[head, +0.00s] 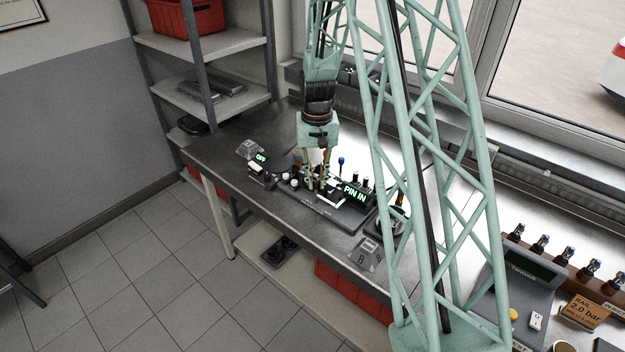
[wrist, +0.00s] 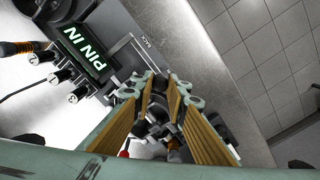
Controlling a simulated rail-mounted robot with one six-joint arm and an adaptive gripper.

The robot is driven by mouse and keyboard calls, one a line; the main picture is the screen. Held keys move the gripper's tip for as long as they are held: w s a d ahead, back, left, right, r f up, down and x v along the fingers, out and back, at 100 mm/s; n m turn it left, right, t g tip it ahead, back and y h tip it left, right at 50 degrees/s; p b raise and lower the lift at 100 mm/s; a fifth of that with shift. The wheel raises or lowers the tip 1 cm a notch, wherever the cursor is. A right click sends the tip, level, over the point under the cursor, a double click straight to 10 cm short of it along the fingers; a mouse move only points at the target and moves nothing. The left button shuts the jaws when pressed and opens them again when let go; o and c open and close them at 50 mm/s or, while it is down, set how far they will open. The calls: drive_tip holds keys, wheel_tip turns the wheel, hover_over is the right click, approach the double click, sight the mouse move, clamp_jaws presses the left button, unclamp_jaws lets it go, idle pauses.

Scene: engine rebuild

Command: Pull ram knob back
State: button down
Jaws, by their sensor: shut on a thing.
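My gripper (head: 318,184) reaches down over the press fixture (head: 340,214) on the steel bench. In the wrist view, my gripper (wrist: 161,90) has its ochre-padded fingers close around a small dark part, seemingly the ram knob (wrist: 160,83). The fingers cover most of it, and its exact shape and travel cannot be made out. A lit display reading "PIN IN" (head: 355,193) stands at the right of the fixture. It also shows at the upper left of the wrist view (wrist: 86,47). The word "BACK" is printed on the fixture's edge.
A grey block marked B (head: 367,254) sits at the front edge. A dark round bowl-like item (head: 392,221) stands to the right. My lattice arm hides part of the bench.

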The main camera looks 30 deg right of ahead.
drive_tip(key=b, duration=0.2)
hover_over(332, 203)
drive_tip(key=shift+s, duration=0.1)
drive_tip(key=c, duration=2.5)
unclamp_jaws()
drive_tip(key=shift+s, duration=0.15)
drive_tip(key=shift+c, duration=0.2)
drive_tip(key=shift+r, duration=0.1)
drive_tip(key=shift+r, duration=0.55)
wheel_tip(332, 203, up, 11)
drive_tip(key=shift+f, duration=0.15)
